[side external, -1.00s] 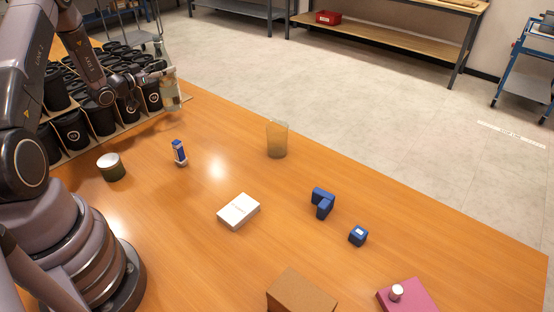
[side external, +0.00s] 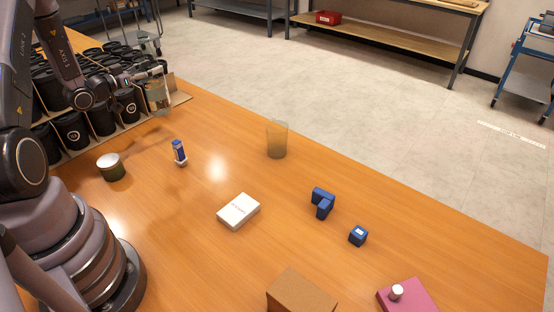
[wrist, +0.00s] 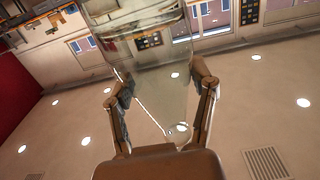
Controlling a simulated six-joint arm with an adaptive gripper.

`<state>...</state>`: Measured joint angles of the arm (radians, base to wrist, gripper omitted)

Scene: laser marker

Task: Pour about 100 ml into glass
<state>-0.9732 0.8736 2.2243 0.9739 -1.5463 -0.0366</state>
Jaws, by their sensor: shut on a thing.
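My gripper (side external: 150,76) is shut on a clear, see-through vessel (side external: 159,98), held above the table at the far left, in front of the cup rack. In the wrist view the vessel (wrist: 152,75) sits between both fingers of my gripper (wrist: 162,95). I cannot tell how much liquid is in it. A clear tumbler-shaped glass (side external: 277,140) stands upright on the table near its far edge, well to the right of my gripper. Its contents are hard to make out.
A rack of black cups (side external: 100,118) stands at the left. A lidded jar (side external: 110,167), a small blue-and-white item (side external: 179,152), a white box (side external: 239,211), blue blocks (side external: 322,203), a blue cube (side external: 358,236), a brown box (side external: 300,292) and a pink box (side external: 408,297) are on the table (side external: 440,235).

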